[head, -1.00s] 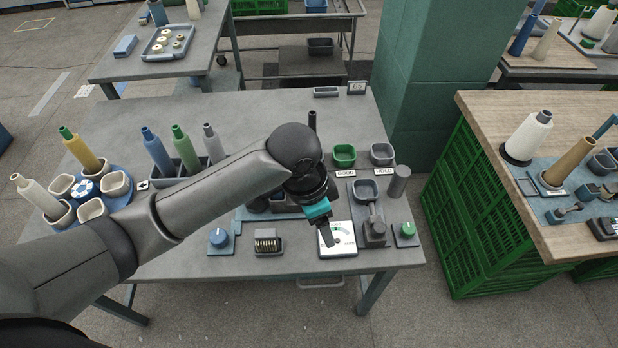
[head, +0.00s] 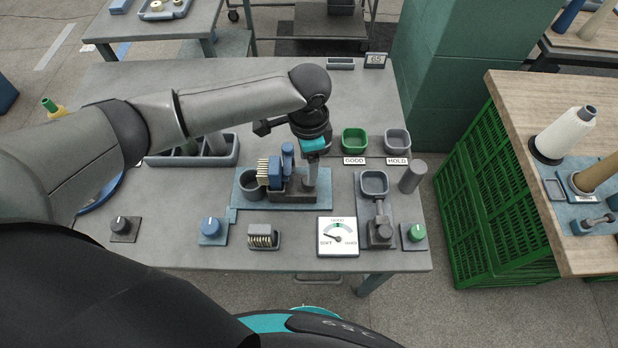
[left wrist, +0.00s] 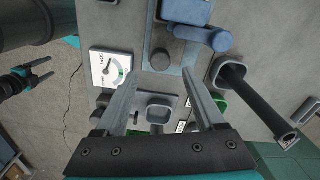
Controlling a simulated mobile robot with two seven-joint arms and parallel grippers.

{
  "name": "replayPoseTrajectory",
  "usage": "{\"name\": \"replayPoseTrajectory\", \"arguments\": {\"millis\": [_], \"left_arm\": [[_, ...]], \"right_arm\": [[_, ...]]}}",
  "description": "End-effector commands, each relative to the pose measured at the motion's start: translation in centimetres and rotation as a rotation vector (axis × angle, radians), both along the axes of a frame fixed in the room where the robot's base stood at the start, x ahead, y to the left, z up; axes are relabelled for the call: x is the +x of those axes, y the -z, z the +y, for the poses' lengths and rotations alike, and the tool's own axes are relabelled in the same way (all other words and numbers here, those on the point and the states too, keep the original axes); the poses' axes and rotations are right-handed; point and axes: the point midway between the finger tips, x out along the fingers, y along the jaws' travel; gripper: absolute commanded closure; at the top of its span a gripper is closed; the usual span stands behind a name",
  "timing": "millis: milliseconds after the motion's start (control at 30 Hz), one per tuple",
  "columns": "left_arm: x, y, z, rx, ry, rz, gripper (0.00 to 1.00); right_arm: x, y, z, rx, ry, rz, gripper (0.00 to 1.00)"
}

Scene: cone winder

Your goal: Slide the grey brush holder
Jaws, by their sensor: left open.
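My right gripper (left wrist: 50,69) shows at the left edge there, open and apart from the table.
A blue-and-cream ribbed part (head: 268,171) and a grey cup (head: 252,184) stand on the blue plate. Green (head: 354,140) and grey (head: 397,141) bins stand behind.

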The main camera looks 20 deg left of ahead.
Motion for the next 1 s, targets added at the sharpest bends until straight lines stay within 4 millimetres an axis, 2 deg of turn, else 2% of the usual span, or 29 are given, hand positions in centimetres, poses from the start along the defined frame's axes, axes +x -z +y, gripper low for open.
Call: {"name": "replayPoseTrajectory", "arguments": {"millis": [33, 200, 400, 767, 1000], "left_arm": [[-0.1, 1.4, -0.1, 0.000, -0.001, 0.004, 0.29], [-0.1, 4.5, 0.0, 0.001, 0.001, 0.002, 0.29], [0.0, 6.6, 0.0, 0.000, 0.001, 0.000, 0.29], [0.0, 7.1, -0.1, -0.002, 0.001, -0.001, 0.29], [0.0, 7.0, -0.1, -0.001, 0.001, -0.001, 0.54]], "right_arm": [[0.4, 0.4, 0.1, 0.001, 0.000, -0.006, 0.29], [1.5, 1.0, 0.2, 0.003, 0.001, -0.025, 0.29], [1.7, 1.4, 0.2, 0.005, 0.002, -0.030, 0.29], [1.6, 1.4, 0.2, 0.004, 0.002, -0.028, 0.29], [1.3, 1.5, 0.2, 0.003, 0.002, -0.023, 0.29]]}}
